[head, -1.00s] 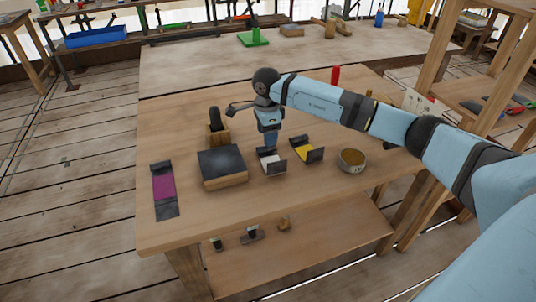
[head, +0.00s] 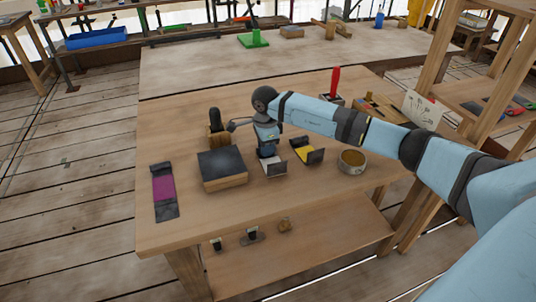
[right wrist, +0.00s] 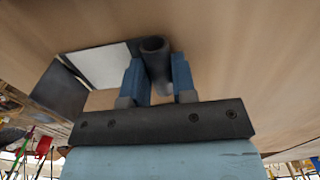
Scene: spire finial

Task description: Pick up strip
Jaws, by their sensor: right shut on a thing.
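My right gripper (head: 268,153) is low over the worktable, at the left end of a white strip (head: 275,168) with dark ends. In the right wrist view, the strip's white face (right wrist: 103,64) and one dark end (right wrist: 58,95) show at the left. The blue fingers (right wrist: 156,80) are shut on a dark, tube-like part beside the white face, apparently the strip's other end. A yellow strip (head: 304,151) with dark raised ends lies just right of it. A magenta strip (head: 164,189) with dark ends lies at the table's left. My left gripper is not in view.
A dark-topped wooden block (head: 222,167) stands left of the gripper, with a wooden holder (head: 217,139) behind it. A round bowl (head: 352,161) stands at the right. A red-handled tool (head: 335,80) is behind my arm. The table's front is clear.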

